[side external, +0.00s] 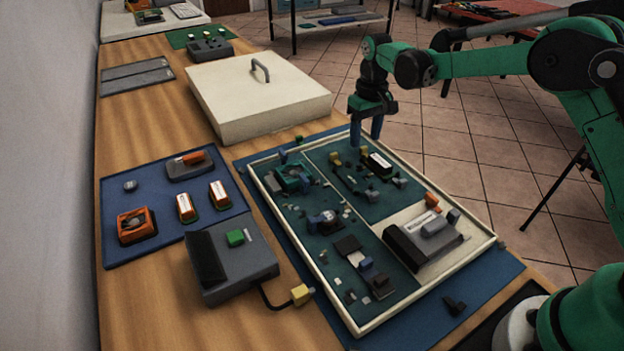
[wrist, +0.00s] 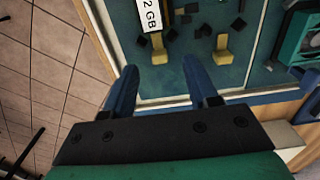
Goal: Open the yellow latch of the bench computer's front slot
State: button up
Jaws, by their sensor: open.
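The bench computer (side external: 318,285) is a flat open case with a pale rim and dark teal boards. Two yellow latches show in the wrist view, a left one (wrist: 159,50) and a right one (wrist: 221,48). The left one is at the end of a white-labelled module (wrist: 150,14) marked "2 GB". In the side view one yellow latch (side external: 335,159) shows near the labelled module (side external: 379,162). Which latch is the front slot's, I cannot tell. My gripper (side external: 366,139) is open and empty above the case's far edge; its blue fingers (wrist: 164,82) are apart from both latches.
A blue mat (side external: 150,190) holds orange and white parts. A grey box (side external: 235,262) with a green button has a cable ending in a yellow plug (side external: 301,294). A large cream lid (side external: 245,95) lies behind the case. Tiled floor lies beyond the bench edge.

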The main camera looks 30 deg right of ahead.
aim_at(366, 153)
jog(key=shift+f, duration=1.25)
grip_shut()
dwell(0.4)
